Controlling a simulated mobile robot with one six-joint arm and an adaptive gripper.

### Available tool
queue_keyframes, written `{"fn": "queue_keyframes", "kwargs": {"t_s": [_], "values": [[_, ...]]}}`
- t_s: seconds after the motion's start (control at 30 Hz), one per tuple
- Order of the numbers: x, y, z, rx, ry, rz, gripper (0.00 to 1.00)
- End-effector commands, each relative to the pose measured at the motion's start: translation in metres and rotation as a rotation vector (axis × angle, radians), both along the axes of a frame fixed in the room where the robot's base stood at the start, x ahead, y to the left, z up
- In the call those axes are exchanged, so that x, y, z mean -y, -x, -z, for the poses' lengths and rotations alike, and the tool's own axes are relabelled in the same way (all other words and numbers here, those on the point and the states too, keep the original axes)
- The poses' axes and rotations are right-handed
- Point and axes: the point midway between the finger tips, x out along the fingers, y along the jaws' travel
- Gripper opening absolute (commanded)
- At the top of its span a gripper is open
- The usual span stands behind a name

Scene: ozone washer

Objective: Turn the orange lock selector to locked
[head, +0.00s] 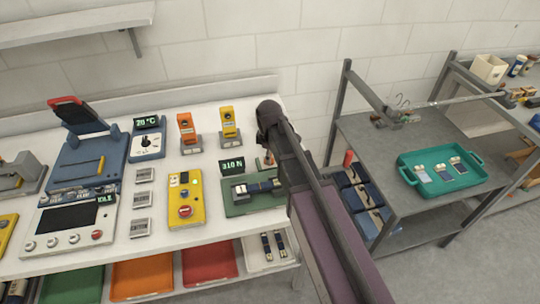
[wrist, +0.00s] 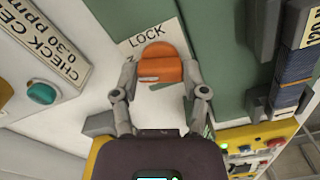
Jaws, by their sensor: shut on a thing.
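The orange lock selector (wrist: 163,62) is a rounded orange knob in the upper middle of the wrist view. It sits on a white surface just below a white label (wrist: 150,34) reading "LOCK". My gripper (wrist: 160,76) has one grey finger on each side of the selector and is shut on it. A small pale mark shows on the near side of the knob; I cannot tell its setting from it. In the head view my arm reaches to the right end of the bench, and the selector and fingertips are mostly hidden.
In the wrist view, a teal button (wrist: 41,93) and a labelled plate (wrist: 42,48) lie left. A green panel (wrist: 228,50) lies right, and a yellow panel (wrist: 262,136) with buttons lower right. In the head view, a green fixture (head: 238,210) is close beside my arm.

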Motion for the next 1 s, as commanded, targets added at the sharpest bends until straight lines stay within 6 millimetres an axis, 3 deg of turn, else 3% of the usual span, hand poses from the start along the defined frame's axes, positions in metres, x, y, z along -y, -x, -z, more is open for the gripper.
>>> {"fn": "queue_keyframes", "kwargs": {"t_s": [1.0], "values": [[-0.0021, -0.0034, -0.0006, 0.006, -0.004, 0.952, 0.09]]}}
